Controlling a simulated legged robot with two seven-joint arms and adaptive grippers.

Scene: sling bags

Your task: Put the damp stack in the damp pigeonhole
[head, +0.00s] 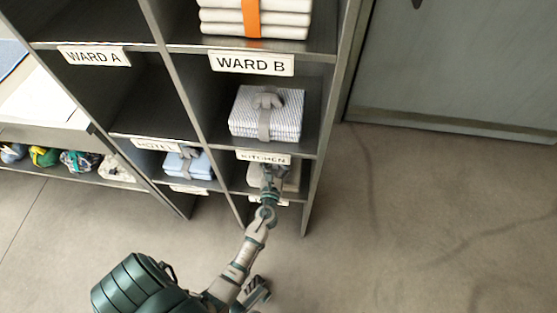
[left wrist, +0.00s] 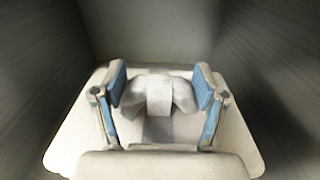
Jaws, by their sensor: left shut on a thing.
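A pale off-white stack (left wrist: 75,150) with a cloth band and knot (left wrist: 160,95) on top lies inside a pigeonhole; it also shows in the head view (head: 291,178), mostly hidden by my arm. This is the lower right pigeonhole, below the KITCHEN label (head: 263,158). My left gripper (left wrist: 160,97) reaches into it, with its blue-padded fingers shut on the knot from both sides. In the head view my left gripper (head: 268,172) is small and partly hidden. The label under this pigeonhole (head: 268,200) is partly covered and unreadable. No readable damp label shows.
A striped stack (head: 267,115) sits above KITCHEN, and a blue stack (head: 188,165) sits in the lower left pigeonhole. White linen with an orange band (head: 253,18) sits above WARD B (head: 252,63). The WARD A pigeonhole looks empty. Floor at right is clear.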

